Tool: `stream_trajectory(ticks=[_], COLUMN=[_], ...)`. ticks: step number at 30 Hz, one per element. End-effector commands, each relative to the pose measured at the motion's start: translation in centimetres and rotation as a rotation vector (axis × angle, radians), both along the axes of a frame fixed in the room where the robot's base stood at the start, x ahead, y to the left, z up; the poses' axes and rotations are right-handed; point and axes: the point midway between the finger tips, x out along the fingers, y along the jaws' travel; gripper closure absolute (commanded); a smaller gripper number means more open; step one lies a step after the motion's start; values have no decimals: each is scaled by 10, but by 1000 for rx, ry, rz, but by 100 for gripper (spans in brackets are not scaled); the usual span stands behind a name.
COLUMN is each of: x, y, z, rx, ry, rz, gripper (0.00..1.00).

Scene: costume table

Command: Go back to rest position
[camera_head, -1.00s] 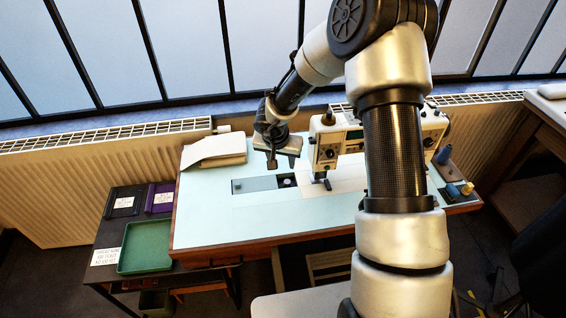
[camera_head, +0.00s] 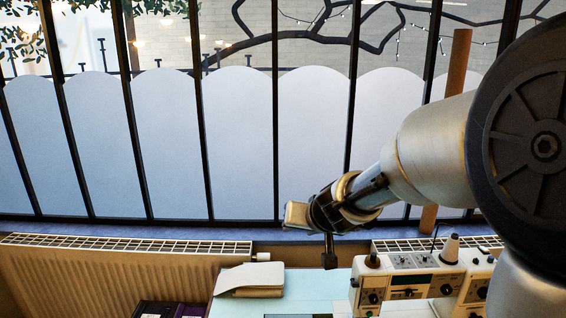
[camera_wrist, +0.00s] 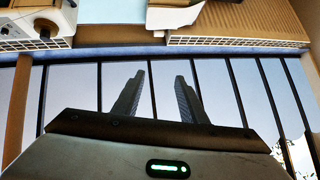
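My gripper (camera_head: 297,215) is raised above the table in front of the window in the head view, pointing left. In the wrist view, the gripper (camera_wrist: 158,82) shows two dark fingers standing apart with nothing between them, so it is open and empty. The window behind is visible through the gap. The fingers are too small in the head view to tell their spacing.
A sewing machine (camera_head: 412,281) stands on the pale blue table (camera_head: 311,285) below my arm. A radiator (camera_head: 110,270) and barred window (camera_head: 240,150) are behind. The air left of the gripper is clear.

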Motion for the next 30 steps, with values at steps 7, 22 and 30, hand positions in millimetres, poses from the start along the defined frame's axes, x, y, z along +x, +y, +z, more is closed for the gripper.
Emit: stream_trajectory(ticks=[7, 22, 30], x=[-132, -295, -295], y=[-5, -97, -97], z=[60, 49, 49], rx=[-62, -248, -249], ry=[87, 322, 323], rz=[142, -30, -32], gripper=[62, 62, 62])
